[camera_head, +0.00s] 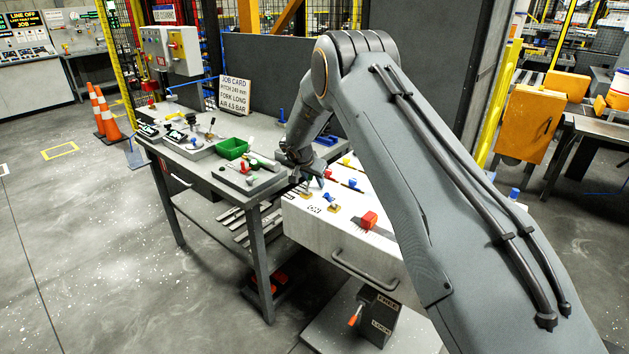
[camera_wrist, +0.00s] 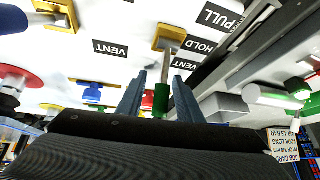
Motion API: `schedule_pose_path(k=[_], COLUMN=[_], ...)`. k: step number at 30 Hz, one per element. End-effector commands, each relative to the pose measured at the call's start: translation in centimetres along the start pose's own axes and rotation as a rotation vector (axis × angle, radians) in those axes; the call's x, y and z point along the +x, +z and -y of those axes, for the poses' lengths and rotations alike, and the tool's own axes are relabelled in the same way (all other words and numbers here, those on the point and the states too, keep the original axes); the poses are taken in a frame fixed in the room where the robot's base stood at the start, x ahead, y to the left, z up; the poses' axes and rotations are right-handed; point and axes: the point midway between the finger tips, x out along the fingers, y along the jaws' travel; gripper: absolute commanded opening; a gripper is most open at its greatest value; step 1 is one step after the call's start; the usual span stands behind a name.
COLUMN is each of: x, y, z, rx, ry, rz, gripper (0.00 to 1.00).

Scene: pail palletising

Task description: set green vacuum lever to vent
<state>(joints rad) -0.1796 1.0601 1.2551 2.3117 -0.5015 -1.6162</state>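The green vacuum lever (camera_wrist: 162,98) has a green grip on a metal shaft rising from a yellow base (camera_wrist: 170,38) in the wrist view. Its base is beside the HOLD label (camera_wrist: 200,45). The VENT label (camera_wrist: 110,48) lies to the left and the PULL label (camera_wrist: 216,14) to the upper right. My gripper (camera_wrist: 158,84) is open, with one finger on each side of the green grip. Gaps seem to show beside the grip; contact is not clear.
The white cabinet (camera_head: 350,262) carries a red lever (camera_head: 369,219) and a blue lever (camera_head: 331,200) near my gripper. A grey table (camera_head: 200,158) with a green bin (camera_head: 232,148) adjoins at left. A job card (camera_head: 234,95) stands behind it.

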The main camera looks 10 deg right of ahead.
Motion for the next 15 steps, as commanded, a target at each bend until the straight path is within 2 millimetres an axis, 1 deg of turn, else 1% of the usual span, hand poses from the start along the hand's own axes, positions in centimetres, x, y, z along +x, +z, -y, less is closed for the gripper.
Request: schedule_pose_path(k=[9, 13, 15], x=[-0.2, -1.1, -1.9], y=[0.1, 0.0, 0.0], z=[0.1, 0.1, 0.1], rx=[-0.001, -0.001, 0.000], ry=[-0.001, -0.001, -0.001], rz=[0.000, 0.000, -0.001], gripper=[0.33, 0.33, 0.33])
